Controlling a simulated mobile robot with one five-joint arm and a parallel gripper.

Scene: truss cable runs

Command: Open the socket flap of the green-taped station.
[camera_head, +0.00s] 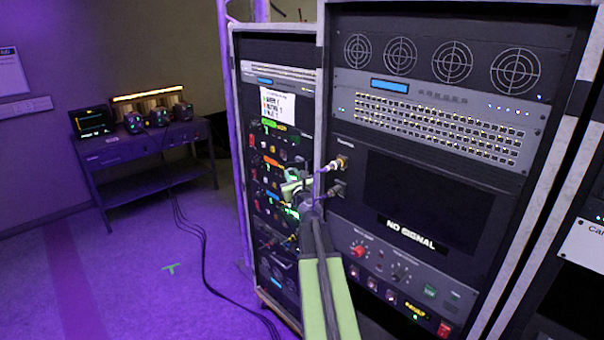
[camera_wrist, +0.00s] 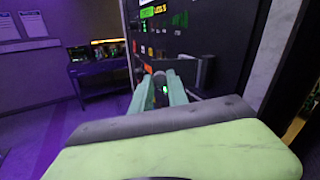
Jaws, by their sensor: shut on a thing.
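The patch rack (camera_head: 283,90) stands left of the large equipment rack and carries rows of small sockets and coloured strips. A green strip (camera_head: 268,124) marks an upper row; a green-yellow strip also shows at the top of the wrist view (camera_wrist: 150,12). My gripper (camera_head: 292,190) is in front of the rack, lower than that green strip. In the wrist view its pale green fingers (camera_wrist: 160,90) are closed around a small dark part (camera_wrist: 159,77), with a green light close by. The fingers and arm hide much of this part, so I cannot tell whether it is a flap.
The large rack (camera_head: 430,120) with fans, a dark "NO SIGNAL" screen and projecting connectors (camera_head: 338,164) is close on the right. A workbench (camera_head: 145,150) with devices stands back left. Dark cables (camera_head: 195,235) run across the purple floor, which is otherwise mostly clear.

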